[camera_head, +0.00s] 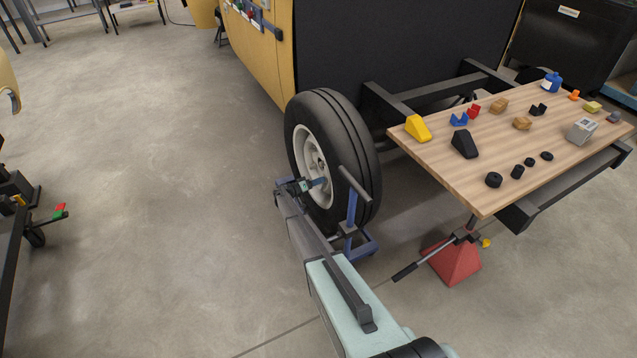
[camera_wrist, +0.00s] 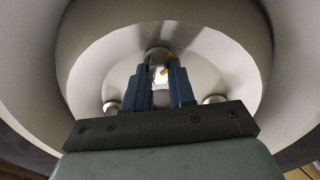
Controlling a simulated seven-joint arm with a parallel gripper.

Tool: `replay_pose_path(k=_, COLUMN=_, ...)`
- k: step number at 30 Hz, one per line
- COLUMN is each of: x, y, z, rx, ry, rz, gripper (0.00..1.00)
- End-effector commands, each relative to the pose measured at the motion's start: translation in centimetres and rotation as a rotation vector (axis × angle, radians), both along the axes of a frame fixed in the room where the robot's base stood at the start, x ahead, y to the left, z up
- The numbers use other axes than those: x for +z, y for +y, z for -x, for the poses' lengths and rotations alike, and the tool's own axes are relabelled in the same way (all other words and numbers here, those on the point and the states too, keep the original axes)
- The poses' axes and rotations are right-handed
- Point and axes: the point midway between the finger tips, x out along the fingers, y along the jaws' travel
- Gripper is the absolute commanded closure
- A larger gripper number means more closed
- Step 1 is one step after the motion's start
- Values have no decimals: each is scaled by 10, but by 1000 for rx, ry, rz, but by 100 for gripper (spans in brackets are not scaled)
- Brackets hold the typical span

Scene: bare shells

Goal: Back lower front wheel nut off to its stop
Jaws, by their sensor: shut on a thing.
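The front wheel (camera_head: 349,145) has a black tyre and a pale dished rim (camera_head: 308,148), and stands upright at the shell's corner. My gripper (camera_head: 313,184) reaches into the lower part of the rim. In the wrist view my gripper's two dark blue fingers (camera_wrist: 160,88) point into the dish and are shut on a nut (camera_wrist: 160,74), low in the wheel. The nut looks bright with a yellow mark beside it, and the fingers partly hide it. Two other round nuts, left (camera_wrist: 111,107) and right (camera_wrist: 214,100), sit on the rim to either side, clear of the fingers.
A blue wheel stand (camera_head: 358,243) is close beside the tyre and my arm. A wooden board (camera_head: 470,190) with chocks and small parts lies to the right, above a red jack stand (camera_head: 455,262). Open floor (camera_head: 170,170) lies to the left.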

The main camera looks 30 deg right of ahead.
Motion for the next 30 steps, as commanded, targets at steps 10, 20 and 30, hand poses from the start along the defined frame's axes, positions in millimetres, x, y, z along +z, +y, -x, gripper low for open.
replay_pose_path(k=10, x=-1, y=-1, z=-1, rx=-1, ry=211, rz=0, gripper=100)
replay_pose_path(k=20, x=-1, y=-1, z=0, rx=-1, ry=231, rz=0, gripper=100)
replay_pose_path(k=30, x=-1, y=-1, z=-1, rx=-1, ry=229, rz=0, gripper=50)
